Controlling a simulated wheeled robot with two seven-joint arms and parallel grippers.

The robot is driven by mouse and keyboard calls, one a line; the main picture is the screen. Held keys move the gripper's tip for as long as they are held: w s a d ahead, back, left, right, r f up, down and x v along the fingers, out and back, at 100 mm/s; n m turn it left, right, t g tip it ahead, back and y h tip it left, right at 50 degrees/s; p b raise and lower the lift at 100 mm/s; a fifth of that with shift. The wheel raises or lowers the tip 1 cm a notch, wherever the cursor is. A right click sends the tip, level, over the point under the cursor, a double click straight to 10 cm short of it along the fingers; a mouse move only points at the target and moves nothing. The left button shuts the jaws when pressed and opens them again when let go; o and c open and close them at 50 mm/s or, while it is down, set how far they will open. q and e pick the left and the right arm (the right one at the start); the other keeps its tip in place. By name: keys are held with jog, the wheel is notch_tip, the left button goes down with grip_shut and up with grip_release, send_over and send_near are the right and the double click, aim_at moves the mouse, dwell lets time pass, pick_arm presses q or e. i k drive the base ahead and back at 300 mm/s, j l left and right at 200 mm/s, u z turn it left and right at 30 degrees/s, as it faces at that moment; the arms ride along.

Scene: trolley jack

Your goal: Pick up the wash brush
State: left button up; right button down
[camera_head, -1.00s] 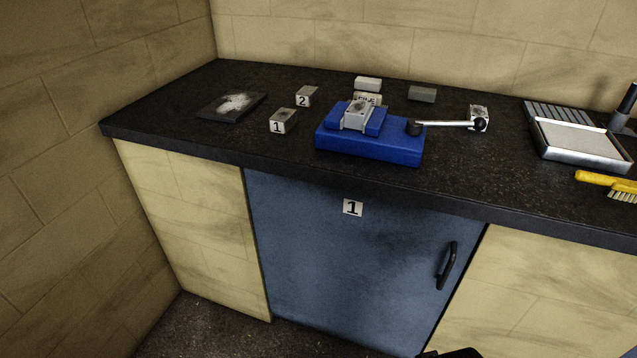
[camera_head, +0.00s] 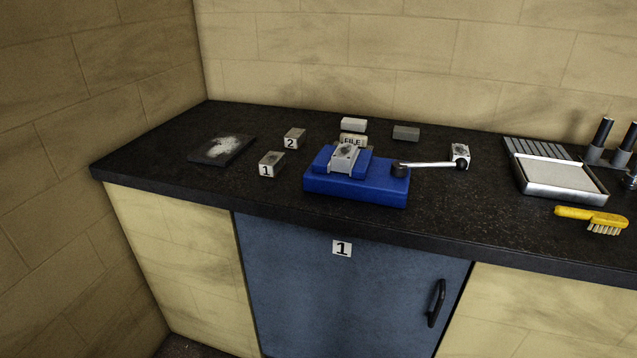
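The wash brush (camera_head: 592,219) has a yellow handle and pale bristles. It lies on the dark worktop (camera_head: 450,207) at the far right, close to the front edge. Its handle end points left and its bristles are at the right, facing the front. Nothing is touching it. Neither of my grippers shows in the head view.
A metal tray (camera_head: 562,190) stands behind the brush, with dark cylinders (camera_head: 601,133) to its right. A blue vise-like fixture (camera_head: 355,189) with a lever (camera_head: 432,165) sits mid-worktop. Numbered blocks (camera_head: 271,165) and a powdery dark plate (camera_head: 221,150) are at left.

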aim_at(604, 223)
jog(key=z, duration=1.55)
